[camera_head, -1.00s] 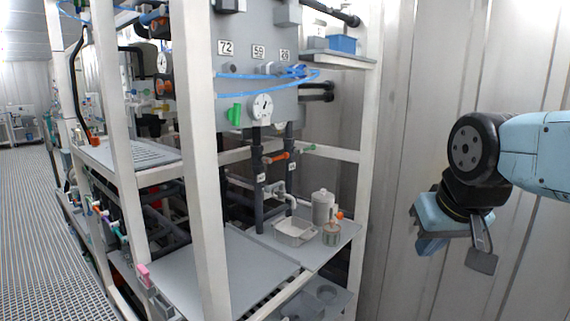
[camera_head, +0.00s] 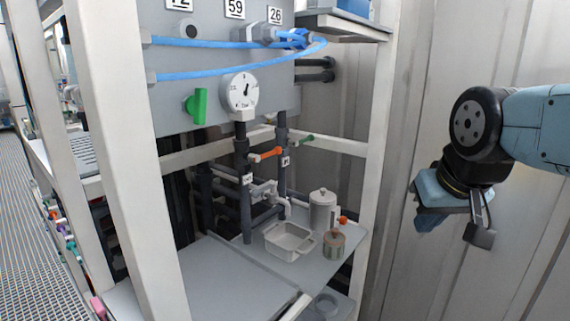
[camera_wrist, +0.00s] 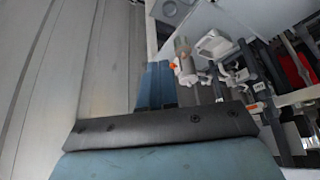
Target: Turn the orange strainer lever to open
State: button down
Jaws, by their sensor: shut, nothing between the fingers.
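An orange lever (camera_head: 265,155) sits on a dark vertical pipe inside the white rack, below the round gauge. A second orange part (camera_head: 343,220) shows beside the white lidded canister (camera_head: 323,210) on the shelf; an orange part also shows in the wrist view (camera_wrist: 172,66). I cannot tell whether either is marked as the strainer's. My gripper (camera_head: 428,218) is outside the rack at right, well apart from both. Its blue fingers (camera_wrist: 156,68) are shut and empty in the wrist view.
The white rack post (camera_head: 378,150) stands between my arm and the pipes. A white basin (camera_head: 288,240) and a small jar (camera_head: 334,244) are on the shelf. A green handle (camera_head: 197,105) and blue hoses hang on the grey panel. A ribbed wall is close behind my arm.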

jog(key=w+a+f+m+g+y, duration=0.4)
jog(key=w+a+y, duration=0.3)
jog(key=w+a, duration=0.35)
jog(key=w+a+f+m+g+y, duration=0.2)
jog(key=w+a+f+g+y, duration=0.3)
jog(key=w+a, duration=0.5)
jog(key=w+d+f+m+t+y, duration=0.2)
jog(key=w+m+t+y, duration=0.3)
jog(key=w+m+t, duration=0.4)
jog(key=w+d+f+m+t+y, duration=0.2)
jog(key=w+m+t+y, duration=0.35)
jog(key=w, duration=0.65)
jog(key=w+a+r+t+h, duration=0.1)
jog(key=w+a+r, duration=0.3)
jog(key=a, duration=0.3)
jog(key=shift+r+m, duration=0.45)
jog(key=shift+r, duration=0.3)
jog(key=shift+d+t+h, duration=0.1)
jog(key=shift+t+h, duration=0.15)
